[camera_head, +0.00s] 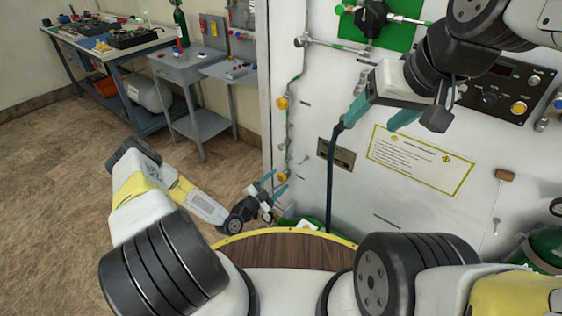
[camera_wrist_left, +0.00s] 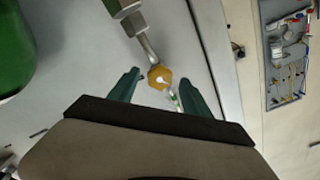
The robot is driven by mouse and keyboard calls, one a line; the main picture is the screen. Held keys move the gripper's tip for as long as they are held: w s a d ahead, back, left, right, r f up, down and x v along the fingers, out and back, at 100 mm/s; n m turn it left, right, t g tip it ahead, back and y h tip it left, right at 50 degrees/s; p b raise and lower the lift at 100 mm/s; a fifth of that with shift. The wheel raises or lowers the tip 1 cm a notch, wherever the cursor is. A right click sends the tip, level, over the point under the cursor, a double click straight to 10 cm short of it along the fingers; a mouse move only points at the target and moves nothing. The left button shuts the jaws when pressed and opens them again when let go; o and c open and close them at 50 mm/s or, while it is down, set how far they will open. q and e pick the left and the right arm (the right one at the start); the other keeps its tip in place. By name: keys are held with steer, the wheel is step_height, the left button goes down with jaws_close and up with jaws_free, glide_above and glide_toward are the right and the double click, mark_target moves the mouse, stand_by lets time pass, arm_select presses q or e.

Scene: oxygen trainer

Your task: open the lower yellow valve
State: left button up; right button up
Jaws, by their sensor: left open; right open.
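The lower yellow valve (camera_head: 282,177) sits low on the left edge of the white panel (camera_head: 310,90), below an upper yellow valve (camera_head: 282,103). My left gripper (camera_head: 279,179) is open at the lower valve. Its teal fingertips (camera_wrist_left: 159,76) appear on either side of the knob, with gaps; whether they reach its depth I cannot tell. My right gripper (camera_head: 368,122) is open in front of the panel, high and to the right.
A dark hose (camera_head: 331,180) hangs down the panel near my right gripper. A label with a yellow border (camera_head: 420,158) is on the panel. A green cylinder (camera_head: 548,246) stands at lower right. A grey side table (camera_head: 190,75) and a workbench (camera_head: 110,50) are at back left. The floor at left is clear.

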arm_select(q)
steer(key=shift+w+d, duration=0.45)
steer(key=shift+w, duration=0.1)
jaws_close()
steer(key=shift+n, duration=3.4)
